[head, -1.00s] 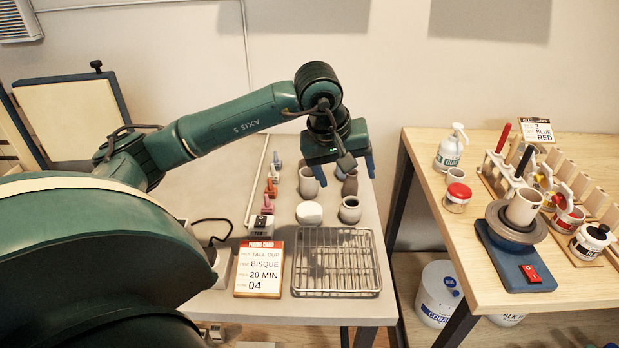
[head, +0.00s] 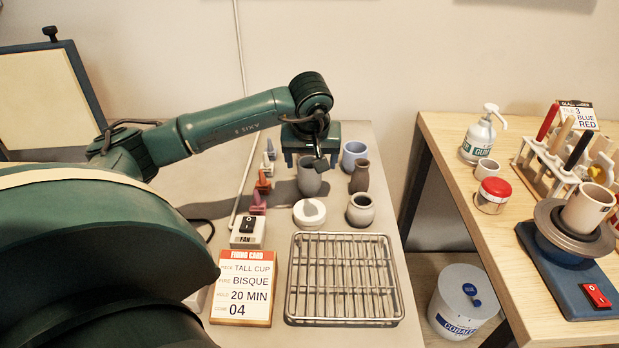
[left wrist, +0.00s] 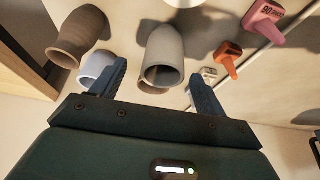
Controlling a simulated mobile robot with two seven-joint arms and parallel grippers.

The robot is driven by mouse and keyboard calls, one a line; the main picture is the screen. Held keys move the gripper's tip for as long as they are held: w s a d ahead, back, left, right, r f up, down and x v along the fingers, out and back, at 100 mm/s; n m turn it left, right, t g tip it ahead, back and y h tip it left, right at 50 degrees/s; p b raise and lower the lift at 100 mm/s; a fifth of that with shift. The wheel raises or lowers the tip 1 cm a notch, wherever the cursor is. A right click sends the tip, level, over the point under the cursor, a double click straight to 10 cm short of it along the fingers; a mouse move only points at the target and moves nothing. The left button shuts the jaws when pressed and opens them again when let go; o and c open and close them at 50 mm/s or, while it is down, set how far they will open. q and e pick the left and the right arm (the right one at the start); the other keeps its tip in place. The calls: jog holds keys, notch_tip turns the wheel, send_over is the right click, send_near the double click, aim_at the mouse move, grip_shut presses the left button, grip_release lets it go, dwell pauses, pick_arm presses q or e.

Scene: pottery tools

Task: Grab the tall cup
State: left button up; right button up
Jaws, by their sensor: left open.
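A tall grey cup (head: 310,180) stands upright on the grey table in the head view. My left gripper (head: 312,160) is open, just above and behind its rim. In the left wrist view the tall grey cup (left wrist: 165,50) shows between the spread fingers of the left gripper (left wrist: 158,72), with a gap on each side. The gripper hides part of the cup's top in the head view. The firing card (head: 243,288) reads tall cup, bisque, 20 min, 04. My right gripper is not in view.
A brown bottle-shaped vase (head: 360,177) and a pale blue cup (head: 354,153) stand close to the right. A white round piece (head: 309,214) and a round grey pot (head: 360,210) stand in front. A wire rack (head: 343,280) lies nearer. Small coloured cones (head: 263,180) line the left.

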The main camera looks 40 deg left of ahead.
aim_at(310, 175)
pick_arm(q)
jog(key=shift+s+p+x, duration=0.15)
jog(key=shift+p+x, duration=0.05)
jog(key=shift+x, duration=1.35)
jog(key=shift+s+p+x, duration=0.15)
jog(key=shift+p+x, duration=0.05)
jog(key=shift+x, duration=1.35)
jog(key=shift+c, duration=0.3)
jog(key=c, duration=1.1)
